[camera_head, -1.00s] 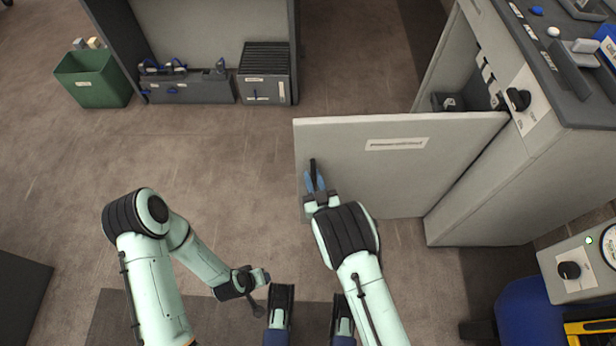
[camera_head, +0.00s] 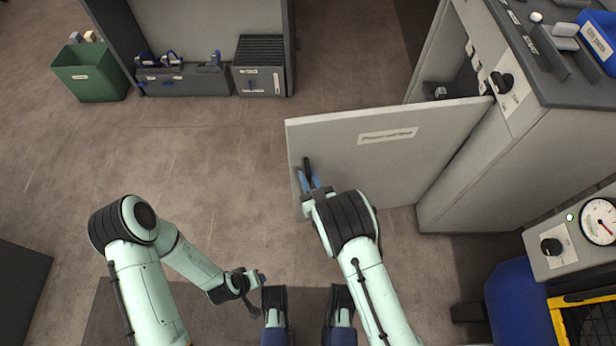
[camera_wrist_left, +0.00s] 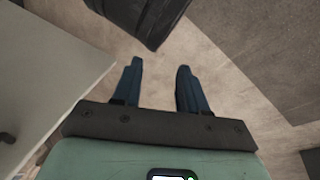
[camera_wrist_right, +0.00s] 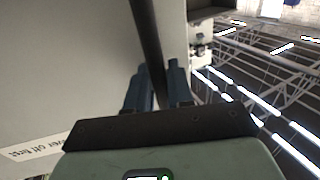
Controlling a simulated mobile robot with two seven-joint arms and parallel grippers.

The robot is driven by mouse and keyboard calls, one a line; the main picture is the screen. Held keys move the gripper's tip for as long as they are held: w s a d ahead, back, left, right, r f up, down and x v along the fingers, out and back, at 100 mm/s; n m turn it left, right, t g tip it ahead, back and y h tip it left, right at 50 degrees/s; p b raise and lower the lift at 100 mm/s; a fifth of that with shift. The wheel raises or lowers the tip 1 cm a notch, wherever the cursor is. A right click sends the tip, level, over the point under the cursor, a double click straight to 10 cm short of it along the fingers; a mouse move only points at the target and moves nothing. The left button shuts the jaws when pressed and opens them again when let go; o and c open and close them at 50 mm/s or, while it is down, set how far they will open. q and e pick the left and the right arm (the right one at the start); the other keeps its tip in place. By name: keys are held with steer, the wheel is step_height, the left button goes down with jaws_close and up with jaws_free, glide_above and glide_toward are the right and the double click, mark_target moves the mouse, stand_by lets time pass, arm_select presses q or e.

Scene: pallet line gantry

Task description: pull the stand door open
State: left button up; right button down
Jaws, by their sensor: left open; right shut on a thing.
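The stand door (camera_head: 425,155) is a pale grey panel with a label, standing partly open from the stand (camera_head: 475,170) at the right. Its dark bar handle (camera_head: 307,166) is near the free left edge. My right gripper (camera_head: 310,184) is shut on the handle; in the right wrist view the dark bar (camera_wrist_right: 147,45) runs between its blue fingers, which hide part of it. My left gripper (camera_wrist_left: 160,72) is open and empty, low over the floor left of the door. In the head view, its fingers are small and hard to make out.
A gauge panel (camera_head: 572,238) and a blue container (camera_head: 515,305) are at the lower right. The floor left of the door is clear.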

steer(key=c, duration=1.2)
jaws_free()
steer(key=shift+o, duration=0.2)
arm_select(q)
steer(key=shift+s+d+r, duration=0.15)
steer(key=shift+s+r, duration=0.1)
steer(key=shift+s, duration=0.1)
arm_select(e)
steer(key=v, duration=1.3)
steer(key=shift+s, duration=0.25)
steer(key=shift+d, duration=0.1)
